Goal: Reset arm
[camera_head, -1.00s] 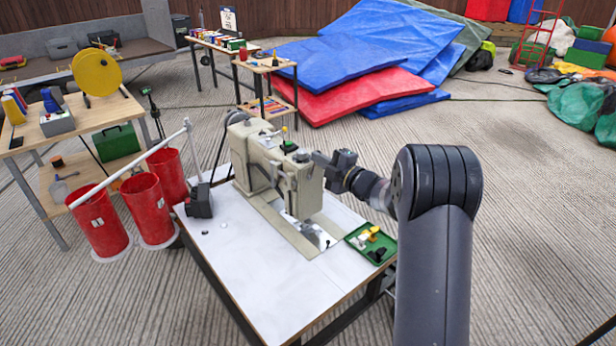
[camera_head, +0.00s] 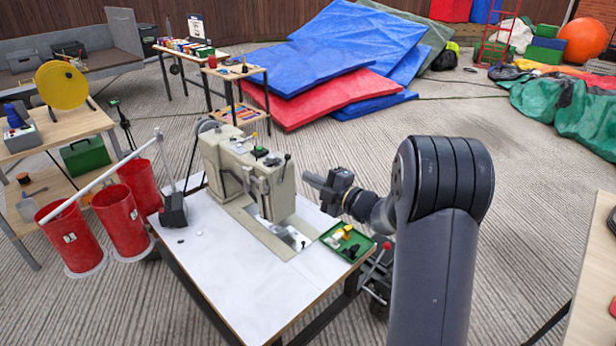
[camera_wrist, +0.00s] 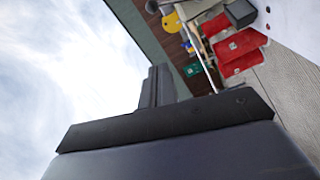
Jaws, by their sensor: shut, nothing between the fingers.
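My gripper (camera_head: 318,182) is raised at the right of the beige sewing machine (camera_head: 265,190) in the head view, with a small gap between them. The machine stands on a white table (camera_head: 225,275). My gripper also shows in the wrist view (camera_wrist: 156,85); its fingers look closed together with nothing between them. My dark grey arm (camera_head: 440,230) rises at the right of the head view and bends left at its elbow. The wrist view is tilted, with sky filling its left side.
A green tray (camera_head: 327,241) with small parts lies at the table's right edge. Red bins (camera_head: 72,237) stand left of the table. A wooden bench (camera_head: 596,270) is at the right edge. Blue and red mats (camera_head: 340,95) lie behind. Ribbed floor lies open at right (camera_head: 530,200).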

